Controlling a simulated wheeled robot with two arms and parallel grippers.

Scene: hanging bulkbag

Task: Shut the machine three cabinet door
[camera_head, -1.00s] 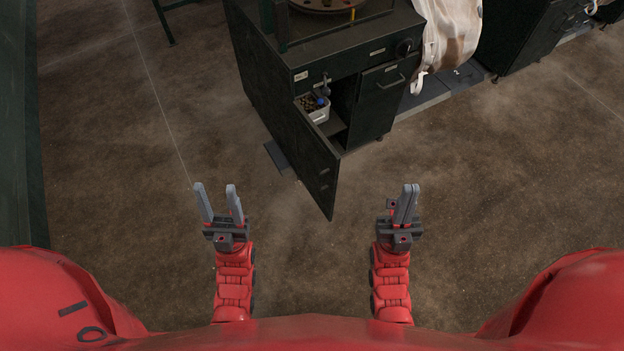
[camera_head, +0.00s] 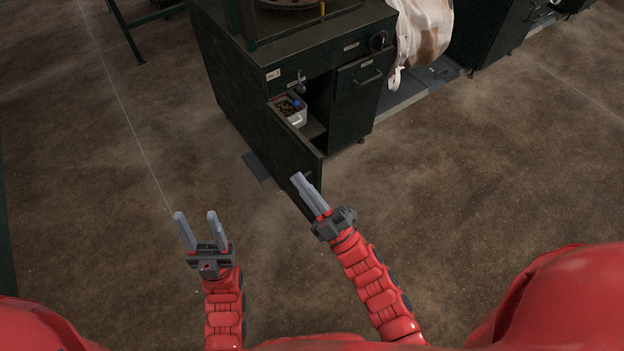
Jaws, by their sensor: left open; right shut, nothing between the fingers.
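The dark green machine cabinet (camera_head: 228,88) stands ahead at the top centre. Its left door (camera_head: 286,150) is swung open toward me, its free edge near the middle of the picture. Inside the opening a grey bin (camera_head: 291,115) with small parts and a blue item sits on a shelf. My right gripper (camera_head: 298,177) is shut and empty; its fingertips overlap the door's free edge in the picture, and I cannot tell whether they touch it. My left gripper (camera_head: 196,214) is open and empty over the floor, left of and nearer than the door.
A closed right door (camera_head: 357,98) with a handle sits beside the opening. A white bulk bag (camera_head: 424,40) hangs right of the cabinet above grey floor plates (camera_head: 433,74). Another dark cabinet (camera_head: 490,35) stands farther right. The brown floor (camera_head: 480,190) is clear at right and left.

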